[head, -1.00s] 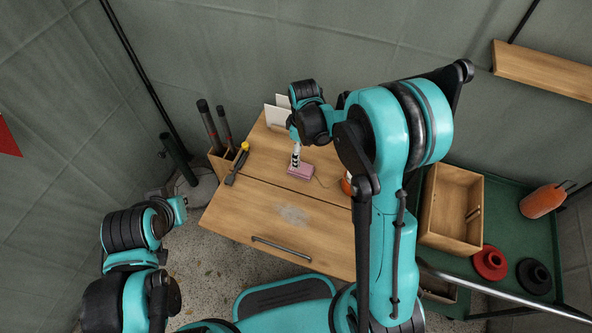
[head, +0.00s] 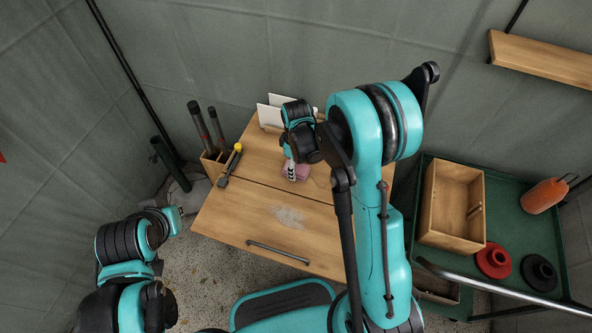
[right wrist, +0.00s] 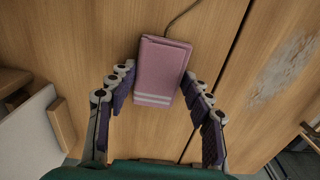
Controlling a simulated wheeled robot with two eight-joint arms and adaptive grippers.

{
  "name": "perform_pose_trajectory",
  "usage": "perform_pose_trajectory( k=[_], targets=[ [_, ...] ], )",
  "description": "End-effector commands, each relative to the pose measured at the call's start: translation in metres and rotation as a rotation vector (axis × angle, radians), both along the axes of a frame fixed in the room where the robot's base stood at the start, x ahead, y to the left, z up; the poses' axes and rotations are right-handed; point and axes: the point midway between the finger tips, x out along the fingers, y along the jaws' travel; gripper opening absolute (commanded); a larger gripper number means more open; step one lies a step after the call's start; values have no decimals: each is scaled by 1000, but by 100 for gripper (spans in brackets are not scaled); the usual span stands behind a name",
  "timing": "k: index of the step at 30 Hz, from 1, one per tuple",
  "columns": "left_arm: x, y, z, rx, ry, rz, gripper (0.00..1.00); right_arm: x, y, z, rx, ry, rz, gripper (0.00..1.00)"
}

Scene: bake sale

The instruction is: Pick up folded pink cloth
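The folded pink cloth (head: 299,173) lies flat on the wooden desk, partly hidden by my right gripper in the head view. In the right wrist view, the cloth (right wrist: 163,68) is a neat folded rectangle with pale stripes near its closer end. My right gripper (right wrist: 159,76) is open, with one finger on each side of the cloth. A small gap seems to show at the left finger; whether the right finger touches the cloth is unclear. My left arm is low at the left, away from the desk; its gripper (head: 173,221) shows only in part, with no fingers distinct.
The desk (head: 240,215) has a seam and a front handle. White cards in a holder (head: 270,114) stand behind my right gripper. A yellow-ended tool (head: 231,165) and a wooden holder (head: 213,166) are at the left. A thin dark cord (right wrist: 183,17) lies beyond the cloth.

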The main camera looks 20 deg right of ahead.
Motion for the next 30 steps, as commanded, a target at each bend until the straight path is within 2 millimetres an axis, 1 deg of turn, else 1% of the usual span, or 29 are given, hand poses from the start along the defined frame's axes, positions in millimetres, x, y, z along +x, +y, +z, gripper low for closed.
perform_pose_trajectory(
  k=[1, 2, 10, 13, 17, 21, 24, 27, 30],
  targets=[
    [0, 0, 0, 0, 0, 0, 0, 0, 0, 0, 0, 0, 0, 30],
    [0, 0, 0, 0, 0, 0, 0, 0, 0, 0, 0, 0, 0, 28],
    [0, 0, 0, 0, 0, 0, 0, 0, 0, 0, 0, 0, 0, 28],
    [0, 0, 2, 0, 0, 0, 0, 0, 0, 5, 0, 0, 0, 28],
    [0, 0, 12, 0, 0, 0, 0, 0, 0, 25, 0, 0, 0, 28],
    [0, 0, 26, 0, 0, 0, 0, 0, 0, 56, 0, 0, 0, 28],
    [0, 0, 33, 0, 0, 0, 0, 0, 0, 76, 0, 0, 0, 28],
    [0, 0, 38, 0, 0, 0, 0, 0, 0, 90, 0, 0, 0, 28],
    [0, 0, 41, 0, 0, 0, 0, 0, 0, 98, 0, 0, 0, 28]
  ],
)
